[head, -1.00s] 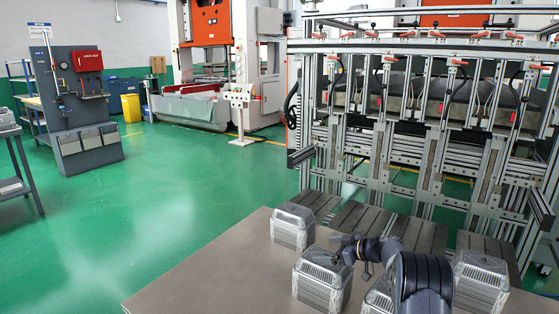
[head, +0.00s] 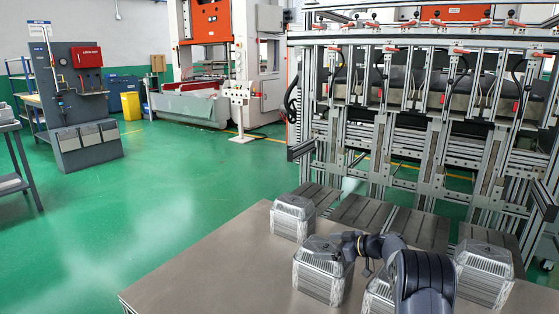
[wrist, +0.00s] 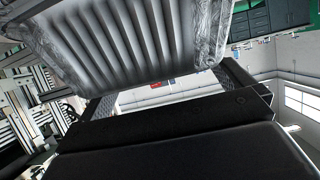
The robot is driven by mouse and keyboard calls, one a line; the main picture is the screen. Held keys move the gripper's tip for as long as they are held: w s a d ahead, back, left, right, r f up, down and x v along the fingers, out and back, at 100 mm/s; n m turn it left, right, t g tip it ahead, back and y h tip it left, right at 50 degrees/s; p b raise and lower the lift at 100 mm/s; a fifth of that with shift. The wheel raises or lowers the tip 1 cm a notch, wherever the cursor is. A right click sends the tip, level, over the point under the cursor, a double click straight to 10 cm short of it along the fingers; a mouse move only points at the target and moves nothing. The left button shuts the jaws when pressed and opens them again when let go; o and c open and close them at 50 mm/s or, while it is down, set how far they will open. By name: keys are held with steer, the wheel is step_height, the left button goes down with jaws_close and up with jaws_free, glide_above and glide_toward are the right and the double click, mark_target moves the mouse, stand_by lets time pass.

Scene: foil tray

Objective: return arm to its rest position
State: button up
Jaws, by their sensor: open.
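My gripper (head: 345,243) is at the end of my dark arm, at the upper right side of a stack of foil trays (head: 318,275) on the table (head: 225,265). In the wrist view my gripper (wrist: 166,92) has its two fingers far apart, with a clear gap between them. A ribbed silver foil tray (wrist: 130,45) fills the top of that view, just beyond the fingers. I cannot tell whether a finger touches it. My arm hides part of another tray stack (head: 378,294).
More tray stacks stand at the table's back (head: 293,218) and right (head: 484,272). A metal frame machine (head: 435,150) rises behind the table, with dark slatted plates (head: 412,228) low in front. The table's left part is bare. Green floor (head: 190,200) lies open at left.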

step_height(320, 180, up, 10)
steer(key=p, duration=0.1)
step_height(320, 180, down, 11)
steer(key=shift+r+b, duration=0.2)
steer(key=shift+b, duration=0.1)
steer(key=shift+r+p, duration=0.8)
step_height(320, 180, up, 4)
steer(key=p, duration=0.5)
steer(key=shift+f, duration=0.15)
steer(key=s+a+r+m+t+h+p, duration=0.1)
steer(key=s+r+p, duration=0.2)
steer(key=r, duration=0.4)
steer(key=s+a+r+m+t+h+p, duration=0.1)
steer(key=s+a+r+m+t+p, duration=0.15)
steer(key=r, duration=0.45)
steer(key=s+d+r+m+t+h+p, duration=0.1)
steer(key=s+d+r+m+h+p, duration=0.1)
steer(key=s, duration=1.2)
steer(key=shift+s+m+t+h+p, duration=0.4)
steer(key=shift+m+h+p, duration=0.35)
steer(key=shift+h+p, duration=0.75)
steer(key=shift+y+p, duration=0.3)
